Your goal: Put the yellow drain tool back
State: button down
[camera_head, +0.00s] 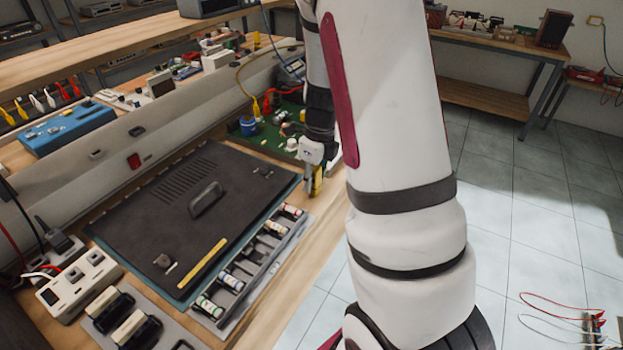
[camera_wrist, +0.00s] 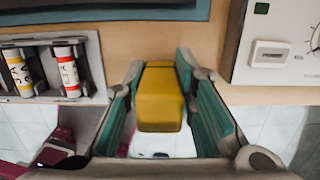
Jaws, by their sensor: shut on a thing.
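The yellow drain tool (camera_wrist: 160,98) shows in the wrist view as a blunt yellow block between the two green finger pads of my gripper (camera_wrist: 159,72). My gripper is shut on it. In the head view, my gripper (camera_head: 314,180) is by the front edge of the bench, right of the tray of cylinders, with a yellow part of the tool (camera_head: 318,184) showing at its fingers. The far end of the tool is hidden, and I cannot tell whether it touches the bench.
A grey tray (camera_head: 262,268) holds several labelled cylinders. A dark panel with a handle (camera_head: 207,198) carries a yellow strip (camera_head: 202,263). A green circuit board (camera_head: 262,132) lies behind my gripper. A white device (camera_wrist: 275,52) stands right in the wrist view. Bare wood (camera_wrist: 135,45) lies between.

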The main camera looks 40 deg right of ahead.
jog(key=shift+f, duration=0.15)
jog(key=c, duration=1.3)
grip_release()
